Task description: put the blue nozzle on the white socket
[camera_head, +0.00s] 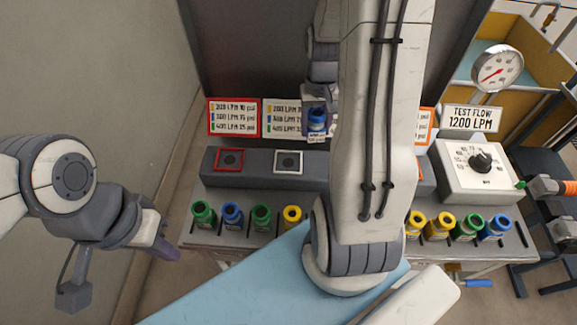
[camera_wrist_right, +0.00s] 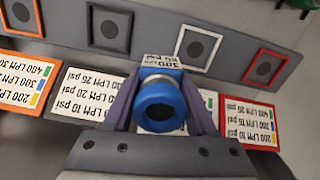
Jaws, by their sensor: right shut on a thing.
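My right gripper (camera_head: 317,108) is shut on a blue nozzle (camera_head: 316,121) and holds it in front of the sign cards, above and behind the socket row. In the right wrist view the nozzle (camera_wrist_right: 160,104) sits between the two purple fingers, its dark round opening facing the camera. The white socket (camera_head: 289,162), a white square frame with a dark round centre, is on the grey ledge, apart from the nozzle. It also shows in the right wrist view (camera_wrist_right: 197,48). My left gripper (camera_head: 163,243) is at the left, off the bench; its finger gap is unclear.
A red-framed socket (camera_head: 230,159) is left of the white one; a black-framed socket (camera_wrist_right: 109,29) shows in the wrist view. Green, blue and yellow nozzles (camera_head: 262,218) line the front shelf. My right arm hides the middle. A dial box (camera_head: 485,170) stands right.

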